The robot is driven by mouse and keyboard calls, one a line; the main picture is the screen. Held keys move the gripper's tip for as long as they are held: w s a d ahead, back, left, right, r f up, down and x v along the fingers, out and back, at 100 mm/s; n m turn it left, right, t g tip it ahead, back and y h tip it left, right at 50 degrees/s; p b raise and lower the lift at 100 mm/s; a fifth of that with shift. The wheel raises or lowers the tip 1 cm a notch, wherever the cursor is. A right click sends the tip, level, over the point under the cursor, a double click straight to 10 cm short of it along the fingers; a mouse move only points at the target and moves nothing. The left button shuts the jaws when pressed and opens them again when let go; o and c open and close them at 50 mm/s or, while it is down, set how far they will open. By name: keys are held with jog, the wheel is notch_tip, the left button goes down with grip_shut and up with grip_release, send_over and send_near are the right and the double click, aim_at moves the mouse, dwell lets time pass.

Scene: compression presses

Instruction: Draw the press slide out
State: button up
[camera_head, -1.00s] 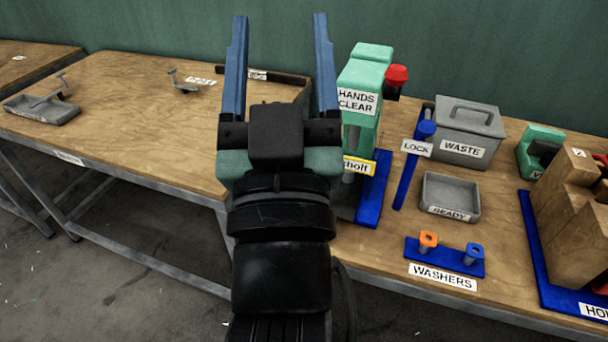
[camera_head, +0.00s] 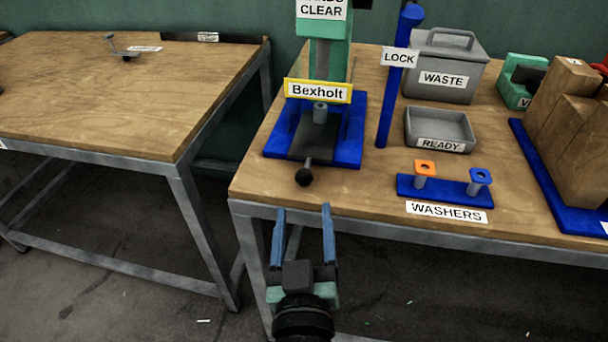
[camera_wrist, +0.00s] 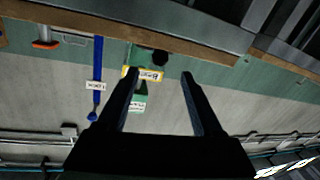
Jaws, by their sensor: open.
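The press (camera_head: 323,50) is green, with a yellow-framed Bexholt sign (camera_head: 318,91) and a blue base (camera_head: 343,150). Its dark slide plate (camera_head: 313,141) lies on the base and carries a grey cylindrical piece (camera_head: 320,113). A rod with a round black knob (camera_head: 304,177) sticks out of the slide toward the table's front edge. My gripper (camera_head: 303,212) is open and empty, in front of the table edge and apart from the knob. In the wrist view the knob (camera_wrist: 160,57) shows beyond my open fingers (camera_wrist: 160,75), with the sign (camera_wrist: 150,73) close by.
A blue LOCK post (camera_head: 391,105) stands right of the press. A grey READY tray (camera_head: 440,131), a WASHERS stand (camera_head: 440,188) with an orange and a blue washer, and a WASTE bin (camera_head: 445,66) are farther right. A gap separates the left table (camera_head: 120,100).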

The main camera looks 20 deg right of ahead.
aim_at(304, 184)
jog(key=x, duration=0.9)
jog(key=shift+w+d, duration=0.1)
jog(key=shift+w, duration=0.15)
grip_shut()
dwell(1.1)
